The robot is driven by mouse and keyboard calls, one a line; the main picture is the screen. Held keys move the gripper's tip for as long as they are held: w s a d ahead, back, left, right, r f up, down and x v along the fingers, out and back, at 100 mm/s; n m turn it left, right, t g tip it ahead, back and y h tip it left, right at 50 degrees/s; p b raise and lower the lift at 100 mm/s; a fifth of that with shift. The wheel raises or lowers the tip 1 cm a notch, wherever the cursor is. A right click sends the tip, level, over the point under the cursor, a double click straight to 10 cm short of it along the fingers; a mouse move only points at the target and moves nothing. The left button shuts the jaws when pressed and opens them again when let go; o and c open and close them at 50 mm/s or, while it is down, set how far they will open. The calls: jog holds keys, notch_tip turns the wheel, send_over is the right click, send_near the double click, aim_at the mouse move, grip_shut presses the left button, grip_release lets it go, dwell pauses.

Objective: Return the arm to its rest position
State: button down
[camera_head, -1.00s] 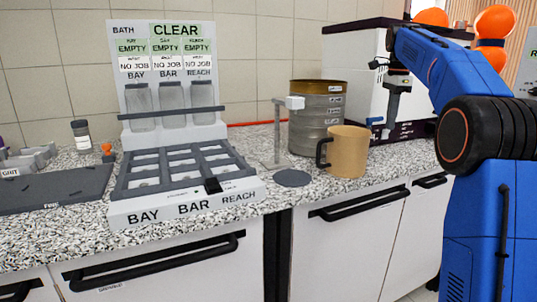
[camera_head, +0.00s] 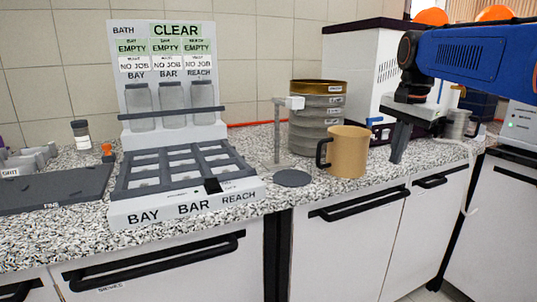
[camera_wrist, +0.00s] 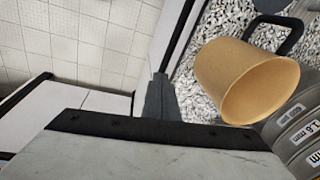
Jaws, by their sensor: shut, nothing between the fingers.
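My blue arm reaches in from the right in the head view. My gripper (camera_head: 396,158) hangs from it with its fingers pointing down, just right of the tan mug. The fingers are shut and empty, above or near the counter; I cannot tell whether the tips clear it. In the wrist view my gripper's fingers (camera_wrist: 158,92) show together as one narrow dark shape, beside the mug and apart from it.
The tan mug (camera_head: 347,153) stands by the sieve stack (camera_head: 318,125); both show in the wrist view, the mug (camera_wrist: 238,72) closest. A white machine (camera_head: 375,65) stands behind the gripper. A slotted rack (camera_head: 150,208) is at left. A cable (camera_head: 468,175) hangs at right.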

jog(key=s+a+f+n+t, duration=0.1)
jog(key=s+f+n, duration=0.4)
jog(key=s+f, duration=0.7)
jog(key=s+a+f+n+t, duration=0.1)
jog(key=s+a+f+n, duration=0.2)
jog(key=s+f, duration=0.9)
jog(key=s+n, duration=0.3)
jog(key=shift+a+f+t, duration=0.25)
jog(key=shift+a+t, duration=0.05)
